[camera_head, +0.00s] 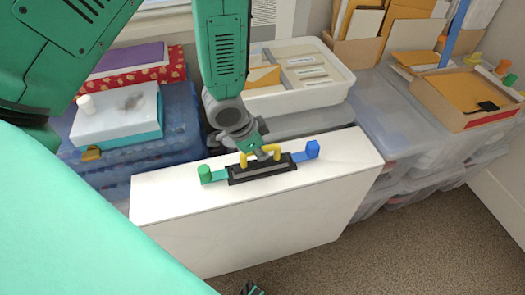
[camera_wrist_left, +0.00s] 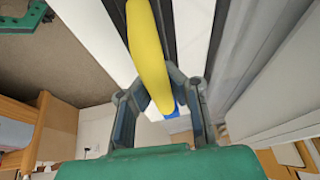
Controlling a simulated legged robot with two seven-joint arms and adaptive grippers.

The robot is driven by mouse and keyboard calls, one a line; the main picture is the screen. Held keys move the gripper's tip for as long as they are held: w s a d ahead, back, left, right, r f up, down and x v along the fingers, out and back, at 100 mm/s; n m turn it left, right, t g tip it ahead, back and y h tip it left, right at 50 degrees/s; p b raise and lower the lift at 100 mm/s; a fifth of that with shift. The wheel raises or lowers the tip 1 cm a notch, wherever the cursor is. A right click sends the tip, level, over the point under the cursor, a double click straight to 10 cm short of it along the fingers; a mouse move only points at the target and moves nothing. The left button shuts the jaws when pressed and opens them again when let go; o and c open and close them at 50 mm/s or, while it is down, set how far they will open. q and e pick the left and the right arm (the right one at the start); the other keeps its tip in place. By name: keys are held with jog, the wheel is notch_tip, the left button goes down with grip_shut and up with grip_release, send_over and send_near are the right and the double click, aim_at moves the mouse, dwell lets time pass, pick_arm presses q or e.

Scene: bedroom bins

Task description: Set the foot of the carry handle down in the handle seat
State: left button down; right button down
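The yellow carry handle (camera_head: 243,160) stands over the long dark handle seat (camera_head: 236,177) on top of the white box. My left gripper (camera_head: 262,152) comes down from above onto the handle's middle.
Behind stands a white bin of folders (camera_head: 335,88). Clear tubs (camera_head: 395,118) are right, and a blue tub (camera_head: 95,165) left. Carpet in front is free.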

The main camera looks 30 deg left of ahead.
pick_arm(q)
jog(key=shift+f+b, duration=0.45)
jog(key=shift+f, duration=0.65)
dwell(0.4)
jog(key=c, duration=1.6)
grip_release()
jog(key=shift+c, duration=0.2)
jog(key=shift+r, duration=0.1)
jog(key=v, duration=1.1)
jog(key=shift+s+r, duration=0.25)
jog(key=shift+a, duration=0.1)
